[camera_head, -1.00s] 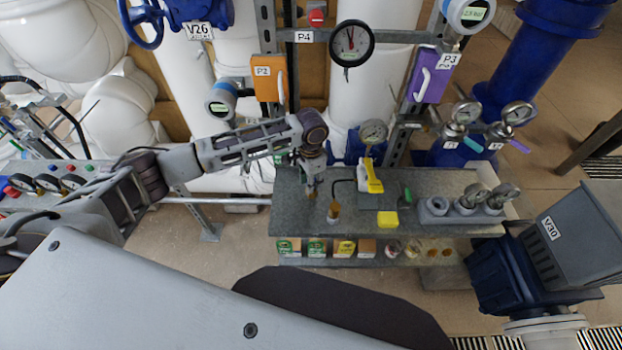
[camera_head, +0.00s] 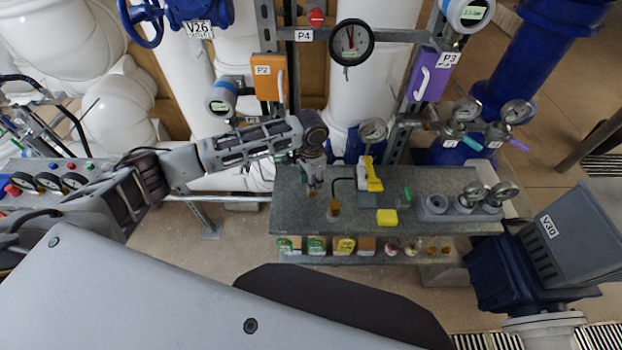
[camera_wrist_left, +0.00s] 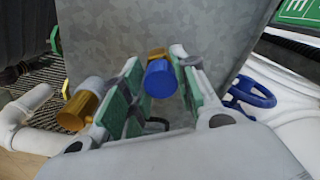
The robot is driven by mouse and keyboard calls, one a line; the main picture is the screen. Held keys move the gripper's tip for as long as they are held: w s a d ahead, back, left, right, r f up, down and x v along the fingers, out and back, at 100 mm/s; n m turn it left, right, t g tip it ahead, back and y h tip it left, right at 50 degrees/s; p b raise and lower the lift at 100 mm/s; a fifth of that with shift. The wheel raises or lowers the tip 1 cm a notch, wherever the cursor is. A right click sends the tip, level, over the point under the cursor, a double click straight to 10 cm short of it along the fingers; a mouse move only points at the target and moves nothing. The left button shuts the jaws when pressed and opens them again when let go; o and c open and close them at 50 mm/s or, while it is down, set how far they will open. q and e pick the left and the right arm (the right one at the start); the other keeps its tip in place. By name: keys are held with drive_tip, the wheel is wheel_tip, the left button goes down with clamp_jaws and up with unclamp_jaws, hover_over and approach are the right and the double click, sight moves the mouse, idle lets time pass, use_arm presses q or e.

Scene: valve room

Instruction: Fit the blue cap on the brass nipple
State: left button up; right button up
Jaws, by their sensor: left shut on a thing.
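My left gripper (camera_head: 312,190) reaches down over the left part of the grey bench in the head view. In the left wrist view its green-lined fingers (camera_wrist_left: 155,88) are closed around the blue cap (camera_wrist_left: 160,79). A brass part (camera_wrist_left: 157,53), likely the nipple, shows right behind the cap and lines up with it; I cannot tell whether the cap is on it or just touching. In the head view the gripper hides the cap. A second brass piece (camera_head: 334,209) stands on the bench just right of the gripper. My right gripper is not in view.
The bench (camera_head: 290,218) also carries a yellow-handled tool (camera_head: 371,180), a yellow block (camera_head: 387,217) and a holder with gauges (camera_head: 462,207) at the right. A lower shelf (camera_head: 310,260) holds several small boxes. Pipes and a gauge (camera_head: 351,42) stand behind.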

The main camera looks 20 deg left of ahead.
use_arm(q)
drive_tip(key=shift+f, duration=0.25)
idle(0.3)
drive_tip(key=o, duration=0.9)
drive_tip(key=shift+o, duration=0.2)
drive_tip(key=shift+r, duration=0.1)
wheel_tip(320, 180, up, 12)
idle(0.3)
idle(0.6)
